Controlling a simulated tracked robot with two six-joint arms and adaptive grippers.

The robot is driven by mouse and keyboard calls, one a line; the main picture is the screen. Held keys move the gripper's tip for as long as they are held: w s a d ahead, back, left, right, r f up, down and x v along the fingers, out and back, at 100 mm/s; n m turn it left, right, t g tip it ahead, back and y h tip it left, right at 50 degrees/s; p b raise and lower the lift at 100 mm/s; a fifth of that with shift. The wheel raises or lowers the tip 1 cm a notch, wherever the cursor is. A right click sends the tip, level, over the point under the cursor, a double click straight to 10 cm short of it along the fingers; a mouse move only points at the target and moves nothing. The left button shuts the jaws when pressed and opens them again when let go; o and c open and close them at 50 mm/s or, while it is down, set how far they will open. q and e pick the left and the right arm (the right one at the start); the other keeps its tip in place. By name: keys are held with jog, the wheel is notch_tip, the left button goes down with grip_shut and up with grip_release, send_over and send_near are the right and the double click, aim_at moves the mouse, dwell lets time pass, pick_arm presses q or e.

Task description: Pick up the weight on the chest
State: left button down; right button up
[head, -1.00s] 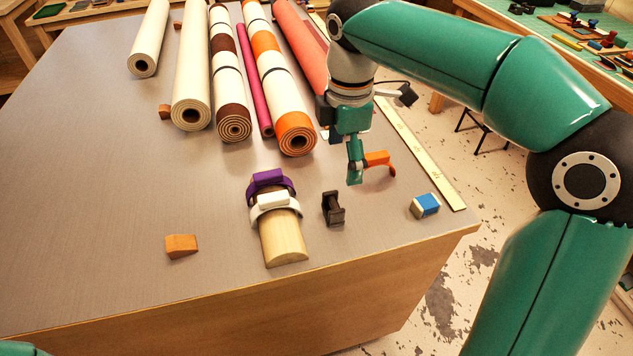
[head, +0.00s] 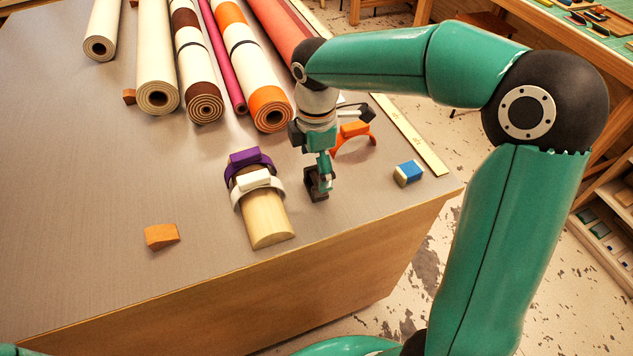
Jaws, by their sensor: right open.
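A small dark block with a waisted shape (head: 314,186), which looks like the weight, stands on the grey top of the wooden chest (head: 80,200), right of a wooden half-round piece (head: 266,220). My right gripper (head: 325,172) points down directly at the dark block and overlaps it in the picture. The gripper is open; its fingers hide part of the block, and I cannot tell whether they touch it. My left gripper is not in view.
A purple band (head: 247,157) and a white band (head: 257,180) straddle the half-round piece. An orange clip (head: 355,130) stands behind the gripper. A blue and white block (head: 408,173) lies to the right, an orange block (head: 161,236) to the left. Several rolls lie behind.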

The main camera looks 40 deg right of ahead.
aim_at(316, 177)
jog(key=shift+f+p, duration=0.35)
jog(key=shift+f, duration=2.25)
jog(key=c, duration=1.8)
